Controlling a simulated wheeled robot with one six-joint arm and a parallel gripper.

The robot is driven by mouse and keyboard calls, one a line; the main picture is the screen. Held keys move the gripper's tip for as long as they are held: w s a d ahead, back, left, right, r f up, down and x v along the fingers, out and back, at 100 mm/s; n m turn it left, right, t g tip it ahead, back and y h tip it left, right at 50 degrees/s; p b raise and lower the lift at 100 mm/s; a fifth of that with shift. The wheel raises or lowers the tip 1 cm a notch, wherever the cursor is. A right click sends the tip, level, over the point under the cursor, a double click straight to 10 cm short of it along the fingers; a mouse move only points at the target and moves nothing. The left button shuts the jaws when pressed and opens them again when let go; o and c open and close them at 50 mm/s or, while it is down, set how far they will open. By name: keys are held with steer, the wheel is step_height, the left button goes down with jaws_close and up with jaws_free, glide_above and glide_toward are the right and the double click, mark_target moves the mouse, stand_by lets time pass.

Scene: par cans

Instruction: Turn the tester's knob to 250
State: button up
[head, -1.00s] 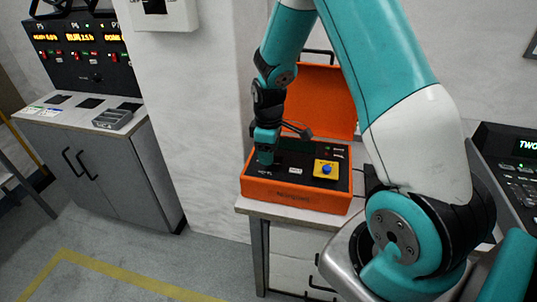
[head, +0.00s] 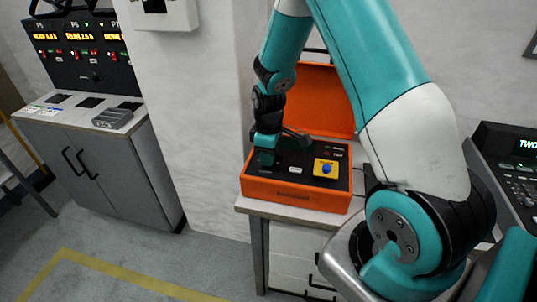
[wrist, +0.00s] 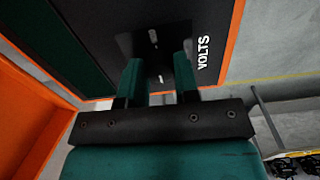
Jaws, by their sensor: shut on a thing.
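The tester is an open orange case (head: 290,196) with a black panel, on a small table in the head view. It also shows in the wrist view (wrist: 235,40). My gripper (head: 266,163) points down at the left part of the panel. In the wrist view its two fingers (wrist: 158,66) stand either side of the dark knob (wrist: 159,76), shut on it. White lettering "VOLTS" is on the panel to the right of the fingers. The knob's pointer and the value it shows cannot be read. In the head view my gripper hides the knob.
A blue button on a yellow plate (head: 326,168) and a white label or switch (head: 295,170) lie right of my gripper on the panel. The raised orange lid (head: 325,95) stands behind. A grey cabinet (head: 110,170) with a control panel is at left; the floor between is clear.

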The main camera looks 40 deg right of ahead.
steer(key=m, duration=0.4)
steer(key=shift+r, duration=0.1)
steer(key=m, duration=0.4)
steer(key=shift+m+p, duration=0.3)
steer(key=shift+p, duration=0.05)
steer(key=m, duration=0.4)
steer(key=shift+m, duration=2.5)
steer(key=shift+w, duration=0.1)
steer(key=o, duration=0.9)
steer(key=shift+o, duration=0.2)
